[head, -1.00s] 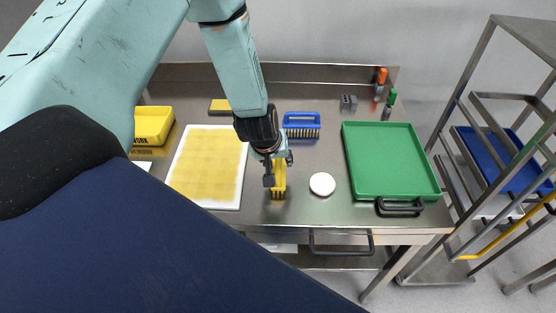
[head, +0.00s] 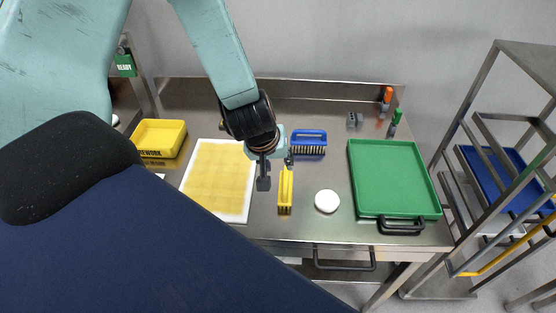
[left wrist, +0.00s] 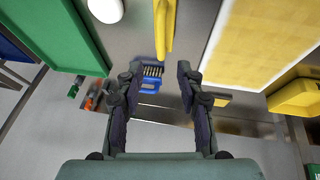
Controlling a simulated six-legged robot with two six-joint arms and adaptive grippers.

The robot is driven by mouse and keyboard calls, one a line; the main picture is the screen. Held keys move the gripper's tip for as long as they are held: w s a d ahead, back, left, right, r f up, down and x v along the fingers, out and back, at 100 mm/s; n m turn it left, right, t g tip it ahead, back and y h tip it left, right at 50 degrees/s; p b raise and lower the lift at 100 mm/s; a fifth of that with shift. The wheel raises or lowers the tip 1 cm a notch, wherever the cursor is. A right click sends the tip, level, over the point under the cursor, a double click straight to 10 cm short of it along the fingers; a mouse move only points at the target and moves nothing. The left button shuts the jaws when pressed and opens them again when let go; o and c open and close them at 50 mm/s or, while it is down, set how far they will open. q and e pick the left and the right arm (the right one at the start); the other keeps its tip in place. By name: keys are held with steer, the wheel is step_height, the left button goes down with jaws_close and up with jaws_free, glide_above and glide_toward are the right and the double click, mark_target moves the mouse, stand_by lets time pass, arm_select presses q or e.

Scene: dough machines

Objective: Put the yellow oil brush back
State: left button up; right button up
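The yellow oil brush (head: 286,192) stands on the steel table between the yellow sheet on its white board and the white round piece. It also shows in the left wrist view (left wrist: 164,28), beyond the fingertips. My left gripper (head: 264,182) hangs just left of the brush in the head view and looks apart from it. In the left wrist view its two fingers (left wrist: 158,75) are spread with nothing between them. The blue brush (head: 309,142) stands behind the yellow one. My right gripper is not in view.
A green tray (head: 352,190) lies right of the white round piece (head: 327,201). The board (head: 247,205) and a yellow REWORK bin (head: 160,153) are at left. Orange and green bottles (head: 387,97) stand at the back right. A rack (head: 461,125) stands beyond the table's right end.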

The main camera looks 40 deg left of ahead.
arm_select(q)
steer(key=s+d+f+m+g, duration=0.1)
steer(key=s+f, duration=0.3)
steer(key=s, duration=0.4)
steer(key=s+d+f+m+g, duration=0.2)
steer(key=s+f, duration=0.3)
steer(key=s, duration=0.4)
steer(key=s+d+f+m+g, duration=0.2)
steer(key=s+d+f+m, duration=0.1)
steer(key=s, duration=0.6)
steer(key=shift+s+d+f+h, duration=0.15)
steer(key=shift+d+f+h, duration=0.35)
steer(key=shift+f, duration=0.35)
steer(key=shift+d, duration=0.15)
steer(key=shift+f, duration=0.1)
